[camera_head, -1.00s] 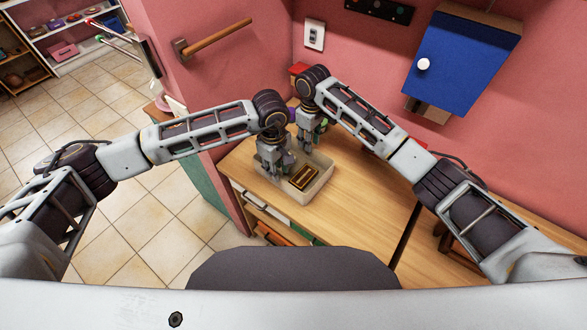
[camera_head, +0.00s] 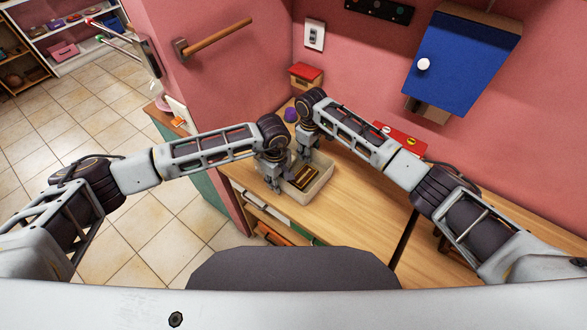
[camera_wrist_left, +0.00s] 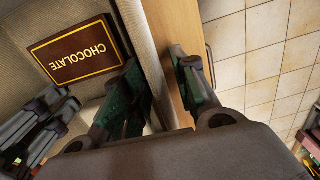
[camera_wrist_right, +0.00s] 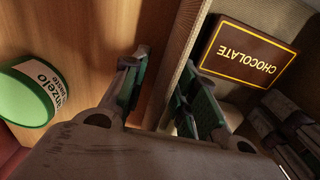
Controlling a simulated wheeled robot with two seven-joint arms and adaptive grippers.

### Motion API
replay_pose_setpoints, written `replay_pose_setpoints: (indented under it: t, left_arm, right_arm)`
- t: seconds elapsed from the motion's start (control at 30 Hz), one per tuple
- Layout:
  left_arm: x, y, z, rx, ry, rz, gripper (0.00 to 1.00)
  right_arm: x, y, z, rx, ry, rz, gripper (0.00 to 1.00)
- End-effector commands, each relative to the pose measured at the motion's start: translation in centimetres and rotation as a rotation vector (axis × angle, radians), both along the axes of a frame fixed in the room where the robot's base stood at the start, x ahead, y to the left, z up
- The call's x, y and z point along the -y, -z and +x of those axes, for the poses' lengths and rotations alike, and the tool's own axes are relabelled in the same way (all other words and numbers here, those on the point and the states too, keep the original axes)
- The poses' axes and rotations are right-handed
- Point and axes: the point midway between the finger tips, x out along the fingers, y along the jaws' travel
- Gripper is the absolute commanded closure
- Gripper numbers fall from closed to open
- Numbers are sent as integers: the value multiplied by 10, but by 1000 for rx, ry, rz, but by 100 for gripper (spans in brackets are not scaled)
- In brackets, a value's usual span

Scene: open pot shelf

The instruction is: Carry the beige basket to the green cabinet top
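The beige basket (camera_head: 318,188) stands on the wooden counter, with a brown chocolate box (camera_head: 303,175) lying in it. My left gripper (camera_head: 273,182) is at the basket's near left wall. In the left wrist view, its fingers (camera_wrist_left: 160,88) are apart, with the basket wall (camera_wrist_left: 150,50) between them. My right gripper (camera_head: 306,150) is at the far wall. In the right wrist view, its fingers (camera_wrist_right: 163,95) are apart on either side of the wall (camera_wrist_right: 182,60).
A green-lidded jar (camera_wrist_right: 25,95) shows in the right wrist view. A blue wall cabinet (camera_head: 460,60) hangs at right.

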Motion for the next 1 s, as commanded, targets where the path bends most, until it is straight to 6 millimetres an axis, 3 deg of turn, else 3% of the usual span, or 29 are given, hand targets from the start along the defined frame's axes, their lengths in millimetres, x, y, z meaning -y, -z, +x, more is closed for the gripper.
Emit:
replay_pose_setpoints:
  t: [0.07,0.27,1.0]
  left_arm:
    - [0,0,0,0,0,0,74]
    - [0,0,0,0,0,0,100]
    - [0,-5,1,1,-1,-1,100]
  right_arm:
    - [0,0,0,0,0,0,74]
    - [0,0,0,0,0,0,100]
    - [0,-5,0,1,0,1,100]
